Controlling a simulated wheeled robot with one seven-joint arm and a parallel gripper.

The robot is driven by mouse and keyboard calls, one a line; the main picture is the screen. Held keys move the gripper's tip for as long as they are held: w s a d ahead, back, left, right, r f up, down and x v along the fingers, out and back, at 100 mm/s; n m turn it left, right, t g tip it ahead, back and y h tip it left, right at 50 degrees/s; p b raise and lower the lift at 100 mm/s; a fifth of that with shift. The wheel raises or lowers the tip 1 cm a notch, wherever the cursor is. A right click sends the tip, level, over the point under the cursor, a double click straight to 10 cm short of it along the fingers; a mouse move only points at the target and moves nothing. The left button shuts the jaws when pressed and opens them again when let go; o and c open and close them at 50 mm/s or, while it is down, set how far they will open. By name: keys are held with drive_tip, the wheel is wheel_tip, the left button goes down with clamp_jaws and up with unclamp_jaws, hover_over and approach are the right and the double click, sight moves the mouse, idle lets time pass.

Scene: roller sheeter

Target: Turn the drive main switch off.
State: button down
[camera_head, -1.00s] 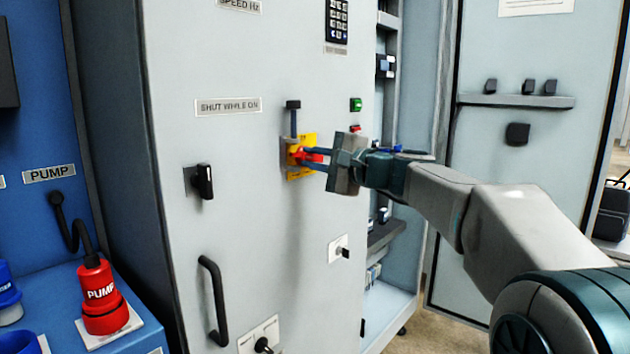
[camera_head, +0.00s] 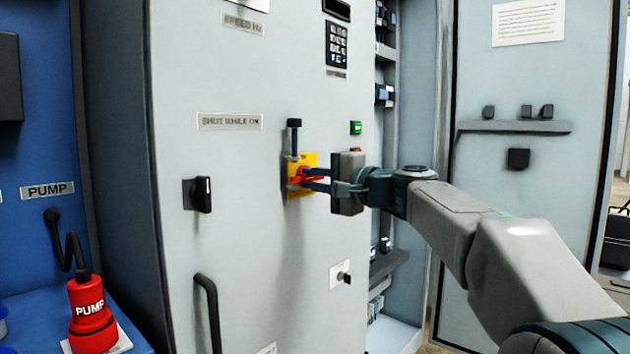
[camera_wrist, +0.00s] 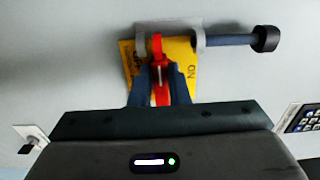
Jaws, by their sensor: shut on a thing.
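The drive main switch is a red handle (camera_head: 314,178) on a yellow plate (camera_head: 292,188), mounted on the grey cabinet front. My gripper (camera_head: 306,179) reaches it from the right, its two blue-grey fingers shut on the red handle. In the wrist view the red handle (camera_wrist: 157,50) stands between the fingers (camera_wrist: 160,78), on the yellow plate (camera_wrist: 181,50), where the letters "NO" or "ON" show turned sideways. A dark rod with a black knob (camera_head: 294,123) rises above the plate in the head view. The fingers hide part of the handle.
The cabinet has a black rotary knob (camera_head: 203,194), a black pull handle (camera_head: 211,310), a keypad (camera_head: 337,45), a green button (camera_head: 356,128) and a key switch (camera_head: 343,276). An open cabinet door (camera_head: 540,175) stands at the right. A red pump plug (camera_head: 90,312) is at lower left.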

drive_tip(key=c, duration=1.4)
unclamp_jaws()
drive_tip(key=p+v, duration=0.1)
drive_tip(key=v, duration=1.2)
drive_tip(key=shift+s+d, duration=0.25)
drive_tip(key=shift+d, duration=0.05)
drive_tip(key=s+f+n+g+h+p, duration=0.2)
drive_tip(key=s+f+g+h+p, duration=0.35)
drive_tip(key=s+p, duration=0.7)
drive_tip(key=s+d+f+n+g+h+p, duration=0.1)
drive_tip(key=s+d+h+p, duration=0.1)
drive_tip(key=p, duration=0.3)
drive_tip(key=s+d+n+h+p, duration=0.2)
drive_tip(key=s+d+h+p, duration=0.1)
drive_tip(key=s+p, duration=0.2)
drive_tip(key=s+d+f+n+g+h+p, duration=0.1)
drive_tip(key=s+d+n+h+p, duration=0.1)
drive_tip(key=p, duration=0.5)
drive_tip(key=shift+s+d+f+g+h, duration=0.2)
drive_tip(key=shift+s+h, duration=0.25)
drive_tip(key=shift+s, duration=0.15)
drive_tip(key=shift+s+d+f+g+h, duration=0.1)
drive_tip(key=shift+s+d+g+h, duration=0.1)
drive_tip(key=shift+s+h, duration=0.3)
